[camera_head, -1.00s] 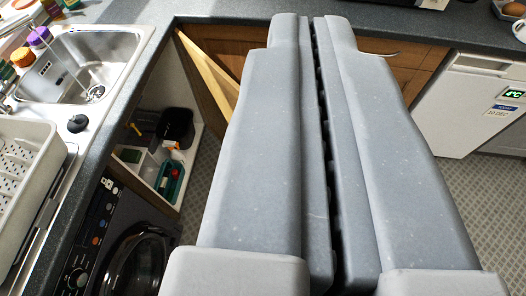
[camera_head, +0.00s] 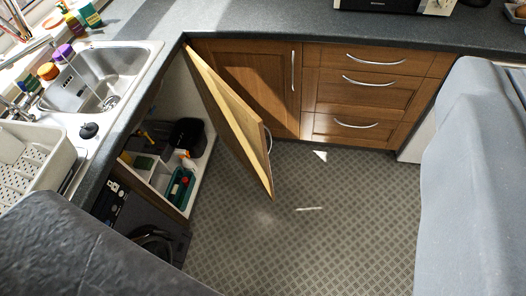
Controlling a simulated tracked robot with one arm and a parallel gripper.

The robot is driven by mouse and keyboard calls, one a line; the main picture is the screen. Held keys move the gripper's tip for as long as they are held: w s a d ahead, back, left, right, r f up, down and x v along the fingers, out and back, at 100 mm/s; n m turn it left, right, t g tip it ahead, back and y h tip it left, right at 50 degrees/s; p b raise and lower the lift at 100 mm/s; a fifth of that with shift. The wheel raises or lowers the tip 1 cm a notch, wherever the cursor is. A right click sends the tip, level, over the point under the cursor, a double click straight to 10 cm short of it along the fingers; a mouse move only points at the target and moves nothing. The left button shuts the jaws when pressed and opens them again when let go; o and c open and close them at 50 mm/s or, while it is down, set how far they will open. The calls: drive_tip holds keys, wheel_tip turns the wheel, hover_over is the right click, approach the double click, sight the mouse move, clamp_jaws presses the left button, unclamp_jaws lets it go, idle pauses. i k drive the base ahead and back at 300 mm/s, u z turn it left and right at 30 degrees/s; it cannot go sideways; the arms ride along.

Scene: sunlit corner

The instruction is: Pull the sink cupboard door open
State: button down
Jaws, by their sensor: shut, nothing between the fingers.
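The sink cupboard door (camera_head: 232,120) stands well open, swung out from the left counter over the floor. I see its pale edge and inner face; its curved metal handle (camera_head: 268,140) shows at the free edge on the far side. The open cupboard (camera_head: 203,161) shows pale walls, a dark container and a green caddy with bottles inside. My gripper (camera_head: 480,80) is a large grey shape at the right edge, partly cut off. It is shut and empty, to the right of the door and apart from it in the picture.
The sink (camera_head: 105,80) is set in the left counter, with a drying rack (camera_head: 35,165) beside it. A washing machine (camera_head: 140,225) sits below. Wooden drawers (camera_head: 365,95) line the back. Patterned floor (camera_head: 330,220) is clear between door and gripper. A dark shape fills the lower left corner.

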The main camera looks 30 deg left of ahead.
sight(241, 129)
drive_tip(key=z, duration=0.05)
drive_tip(key=i, duration=1)
drive_tip(key=u, duration=0.05)
